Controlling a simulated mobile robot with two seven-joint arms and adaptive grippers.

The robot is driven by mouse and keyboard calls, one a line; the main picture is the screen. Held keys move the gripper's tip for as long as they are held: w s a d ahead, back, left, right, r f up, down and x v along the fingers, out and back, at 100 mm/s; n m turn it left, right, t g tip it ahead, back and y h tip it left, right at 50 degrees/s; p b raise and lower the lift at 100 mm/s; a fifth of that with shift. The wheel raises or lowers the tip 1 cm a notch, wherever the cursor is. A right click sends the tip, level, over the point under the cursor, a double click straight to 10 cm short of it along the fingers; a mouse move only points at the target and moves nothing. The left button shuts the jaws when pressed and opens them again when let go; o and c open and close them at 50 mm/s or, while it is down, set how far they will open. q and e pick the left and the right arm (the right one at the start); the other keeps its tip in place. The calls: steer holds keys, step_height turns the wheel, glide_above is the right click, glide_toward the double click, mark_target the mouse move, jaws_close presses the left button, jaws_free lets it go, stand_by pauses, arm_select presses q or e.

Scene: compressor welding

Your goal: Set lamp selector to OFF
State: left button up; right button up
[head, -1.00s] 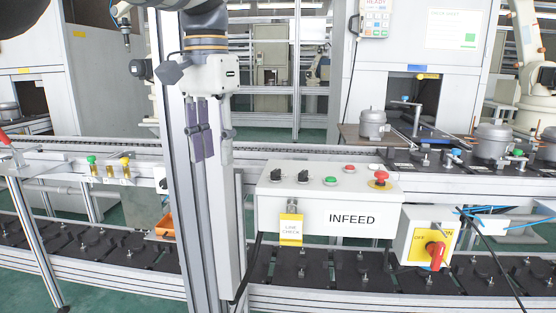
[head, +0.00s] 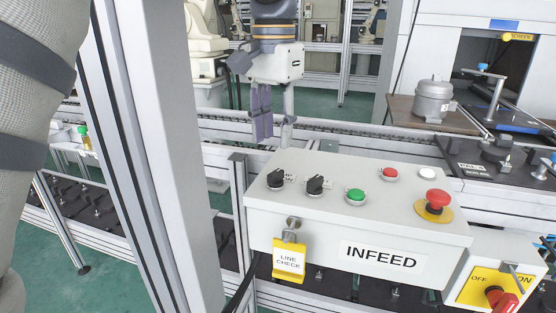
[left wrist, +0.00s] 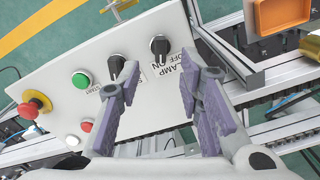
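The lamp selector (head: 276,179) is the leftmost black knob on top of the white INFEED box (head: 340,215). In the left wrist view the lamp selector (left wrist: 160,46) sits beside a label reading LAMP, OFF and ON; which mark it points to I cannot tell. A second black selector (head: 316,185) stands to its right in the head view. My left gripper (head: 262,138), with purple fingers pointing down, hangs beyond the box's back left edge, apart from the knobs. In the left wrist view its fingers (left wrist: 162,72) are spread and empty. My right gripper does not show.
The box also carries a green button (head: 355,196), a red button (head: 390,173), a white button (head: 427,173) and a red emergency stop (head: 436,201). A yellow LINE CHECK tag (head: 289,260) hangs in front. An upright metal post (head: 150,150) stands left. A red rotary switch (head: 502,298) is lower right.

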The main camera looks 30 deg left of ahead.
mark_target(276, 172)
arm_select(q)
steer(key=f, duration=0.7)
steer(key=shift+w+f, duration=0.2)
steer(key=shift+f, duration=0.1)
steer(key=shift+c, duration=0.3)
jaws_close()
